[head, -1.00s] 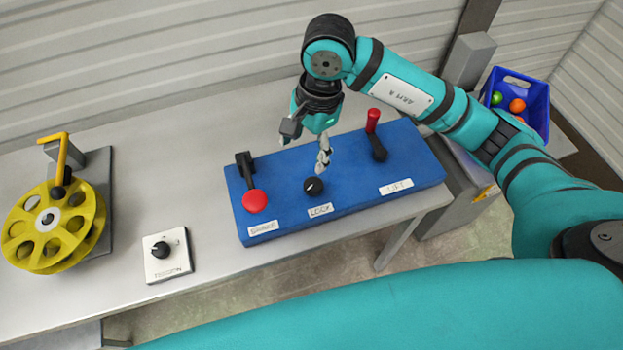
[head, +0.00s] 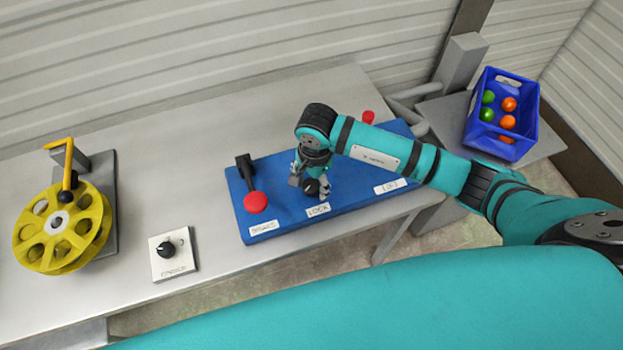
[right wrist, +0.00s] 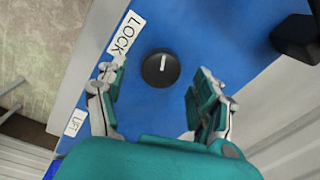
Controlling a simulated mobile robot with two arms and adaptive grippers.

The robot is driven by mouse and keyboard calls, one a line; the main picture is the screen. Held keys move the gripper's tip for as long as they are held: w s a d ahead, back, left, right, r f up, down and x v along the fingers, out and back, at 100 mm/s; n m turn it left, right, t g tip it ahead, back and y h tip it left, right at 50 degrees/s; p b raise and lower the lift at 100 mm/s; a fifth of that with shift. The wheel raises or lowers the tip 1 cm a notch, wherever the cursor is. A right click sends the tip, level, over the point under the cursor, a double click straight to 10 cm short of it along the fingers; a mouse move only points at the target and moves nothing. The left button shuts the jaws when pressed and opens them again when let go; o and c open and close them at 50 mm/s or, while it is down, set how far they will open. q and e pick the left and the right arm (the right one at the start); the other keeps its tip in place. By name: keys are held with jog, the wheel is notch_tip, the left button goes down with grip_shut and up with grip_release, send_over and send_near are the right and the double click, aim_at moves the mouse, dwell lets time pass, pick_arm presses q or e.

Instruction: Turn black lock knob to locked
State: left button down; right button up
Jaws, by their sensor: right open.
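The black lock knob (right wrist: 161,69) sits on the blue panel (right wrist: 205,30) beside the white LOCK label (right wrist: 126,34). Its white pointer line points toward the top of the right wrist view. In the head view the knob (head: 312,187) is partly hidden by my right gripper (head: 311,190), which is down over it. In the right wrist view my right gripper (right wrist: 158,95) is open, with one finger on each side of the knob and gaps between fingers and knob. My left gripper is not in view.
A red-knobbed lever (head: 256,201) stands left of the lock knob on the panel. A second red handle (head: 368,117) shows behind my right arm. A blue crate (head: 503,113) holds several balls.

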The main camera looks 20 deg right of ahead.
jog(key=shift+f, duration=0.95)
jog(key=c, duration=1.2)
